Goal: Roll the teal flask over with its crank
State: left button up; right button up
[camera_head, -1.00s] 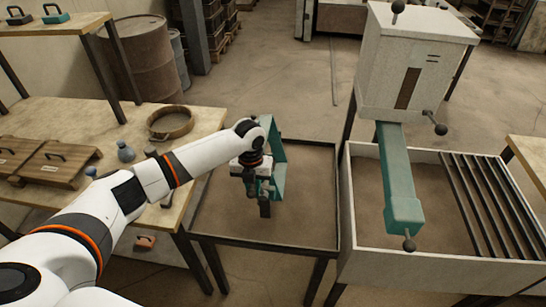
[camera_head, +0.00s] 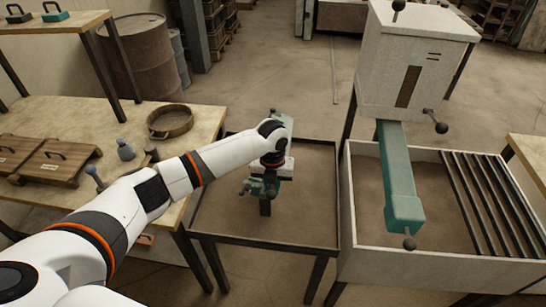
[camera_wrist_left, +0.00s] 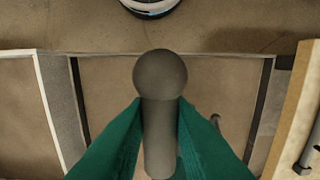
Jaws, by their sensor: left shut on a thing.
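The flask's exact tilt is hidden. My right gripper is not in view.
At right stands a pale cabinet (camera_head: 415,60) with a teal chute (camera_head: 398,175) over a walled bin (camera_head: 445,265). The tray's right part is clear.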

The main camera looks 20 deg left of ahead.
pick_arm(q)
jog(key=w+d+f+b, duration=0.1)
jog(key=d+f+b, duration=0.5)
jog(key=f, duration=0.2)
jog(key=shift+f+b, duration=0.25)
jog(key=shift+b, duration=0.1)
dwell(0.9)
jog(key=o, duration=1.2)
jog(key=shift+w+f, duration=0.15)
jog(key=shift+w, duration=0.15)
jog(key=shift+c, duration=0.2)
jog(key=shift+s, duration=0.1)
jog(key=shift+a, duration=0.1)
